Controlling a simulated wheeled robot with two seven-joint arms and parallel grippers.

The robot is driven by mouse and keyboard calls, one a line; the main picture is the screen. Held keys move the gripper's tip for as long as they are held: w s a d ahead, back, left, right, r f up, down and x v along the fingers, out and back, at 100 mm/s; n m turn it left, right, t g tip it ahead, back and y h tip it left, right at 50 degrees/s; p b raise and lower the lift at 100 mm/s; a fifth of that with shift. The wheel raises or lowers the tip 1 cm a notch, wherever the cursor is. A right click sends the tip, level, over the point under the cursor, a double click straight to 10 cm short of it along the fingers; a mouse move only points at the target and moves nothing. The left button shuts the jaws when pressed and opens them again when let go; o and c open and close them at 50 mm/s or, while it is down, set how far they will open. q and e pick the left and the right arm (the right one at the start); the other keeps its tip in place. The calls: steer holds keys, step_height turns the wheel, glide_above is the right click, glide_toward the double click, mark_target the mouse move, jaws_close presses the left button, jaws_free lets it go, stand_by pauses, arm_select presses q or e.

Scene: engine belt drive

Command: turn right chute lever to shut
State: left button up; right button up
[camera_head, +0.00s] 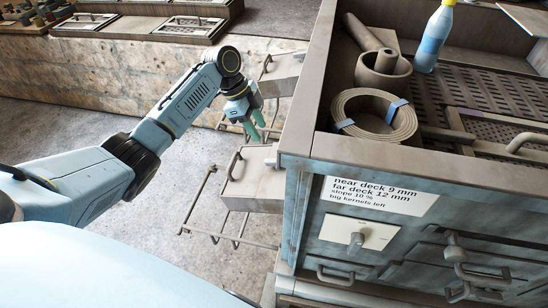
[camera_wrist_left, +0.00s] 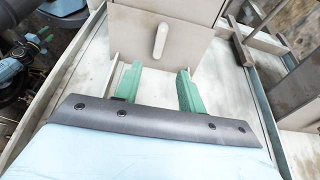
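In the left wrist view a pale upright lever (camera_wrist_left: 160,40) sits on the face of a light box (camera_wrist_left: 185,25), just beyond my open fingers. I cannot tell from its place alone whether it is the right chute lever. My left gripper (camera_wrist_left: 158,88) has its two green fingers apart with nothing between them; they do not visibly touch the lever. In the head view my left gripper (camera_head: 254,131) points down beside the machine, above a chute-like box (camera_head: 255,185). My right gripper (camera_wrist_left: 32,47) seems to show small at the left wrist view's left edge; its opening is unclear.
The machine's deck wall (camera_head: 308,90) stands close right of my left gripper. On its front is a label (camera_head: 378,196) and a knob on a pale plate (camera_head: 365,235). Rails (camera_head: 215,235) stick out below.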

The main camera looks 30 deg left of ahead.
mark_target(275, 160)
arm_select(q)
steer(key=b+x, duration=0.2)
steer(key=x, duration=1)
steer(key=shift+d+f, duration=0.1)
steer(key=shift+f, duration=0.15)
arm_select(e)
steer(key=d+f, duration=0.2)
steer(key=shift+w+d+f, duration=0.1)
steer(key=shift+d+f, duration=0.05)
steer(key=shift+d, duration=0.2)
arm_select(q)
steer(key=shift+c, duration=0.3)
jaws_close()
